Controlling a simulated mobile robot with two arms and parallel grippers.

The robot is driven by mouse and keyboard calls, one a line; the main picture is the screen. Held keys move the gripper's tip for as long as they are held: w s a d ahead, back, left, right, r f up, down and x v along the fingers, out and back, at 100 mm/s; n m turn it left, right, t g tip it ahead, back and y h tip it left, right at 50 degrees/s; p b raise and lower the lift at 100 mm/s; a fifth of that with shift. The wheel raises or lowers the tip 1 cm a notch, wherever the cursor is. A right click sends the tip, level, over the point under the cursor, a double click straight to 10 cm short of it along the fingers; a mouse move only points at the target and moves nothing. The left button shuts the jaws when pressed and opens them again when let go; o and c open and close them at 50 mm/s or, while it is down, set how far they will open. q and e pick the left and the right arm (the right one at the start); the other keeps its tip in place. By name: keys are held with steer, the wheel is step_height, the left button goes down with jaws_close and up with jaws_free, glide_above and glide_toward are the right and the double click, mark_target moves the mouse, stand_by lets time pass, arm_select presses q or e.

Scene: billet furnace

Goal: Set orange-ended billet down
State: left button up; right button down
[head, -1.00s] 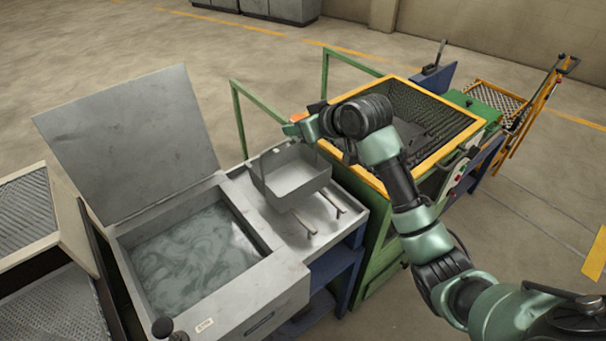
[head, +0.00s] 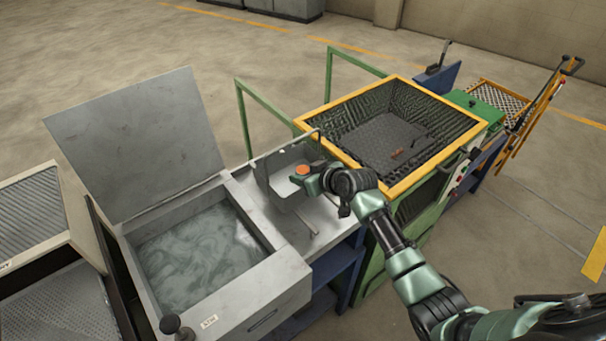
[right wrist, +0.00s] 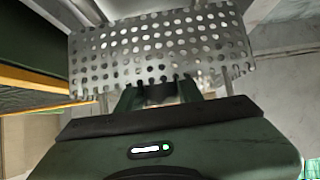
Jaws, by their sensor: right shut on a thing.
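My right gripper (head: 312,177) is shut on the orange-ended billet, whose round orange end (head: 303,170) shows at the fingertips in the head view. The rest of the billet is hidden by the gripper. The gripper is at the right side of a grey metal basket (head: 266,186), which looks tilted on the bench; I cannot tell whether billet and basket touch. In the right wrist view, the fingers (right wrist: 160,95) are in front of a perforated metal plate (right wrist: 160,50), and the billet is largely hidden. My left gripper is not in view.
An open tank of cloudy liquid (head: 200,255) with a raised lid (head: 140,140) stands left of the bench. A yellow-rimmed bin (head: 455,155) stands to the right, with a small reddish piece (head: 398,155) inside. Bare bench top (head: 325,235) lies in front of the basket.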

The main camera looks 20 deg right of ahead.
stand_by(0.3)
steer(key=shift+f, duration=0.3)
steer(key=shift+s+f+b, duration=0.1)
steer(key=shift+f+b, duration=0.2)
steer(key=shift+b, duration=0.1)
steer(key=c, duration=0.9)
jaws_free()
steer(key=shift+s+f, duration=0.15)
steer(key=shift+f, duration=0.2)
steer(key=shift+r+p, duration=0.35)
steer(key=shift+r, duration=0.15)
steer(key=shift+s+r, duration=0.15)
steer(key=shift+r, duration=0.05)
steer(key=v, duration=0.4)
steer(key=b+v, duration=0.1)
steer(key=v, duration=0.6)
steer(key=shift+d+r, duration=0.1)
steer(key=shift+r, duration=0.5)
